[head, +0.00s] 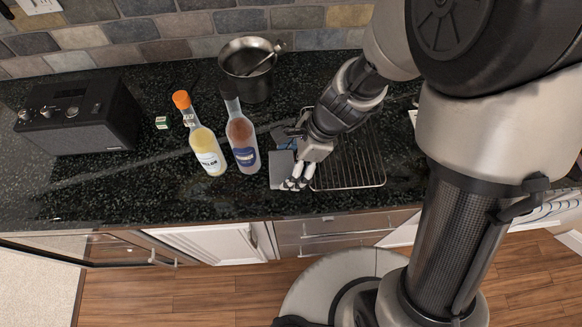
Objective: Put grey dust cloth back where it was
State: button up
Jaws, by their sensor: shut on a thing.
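The grey dust cloth (281,165) appears as a flat grey piece on the black counter, right of the two bottles and at the left edge of the wire rack. My gripper (296,184) reaches down over its front right part, with the fingers shut on it. The arm and fingers hide part of the cloth. I cannot tell whether the cloth is lifted or rests on the counter.
A wire rack (350,186) lies right of my gripper. A yellow bottle (205,148) and a pinkish bottle (242,142) stand to the left. A dark pot (247,85) is behind, and a black radio (80,118) stands far left. The front left counter is clear.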

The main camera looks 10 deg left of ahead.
notch_tip(320, 180, down, 4)
jog(key=shift+f+b, duration=0.2)
jog(key=shift+b, duration=0.95)
jog(key=shift+r, duration=0.1)
jog(key=o, duration=1)
jog(key=shift+o, duration=0.2)
jog(key=p+v, duration=0.5)
jog(key=v, duration=0.7)
jog(key=shift+r, duration=0.1)
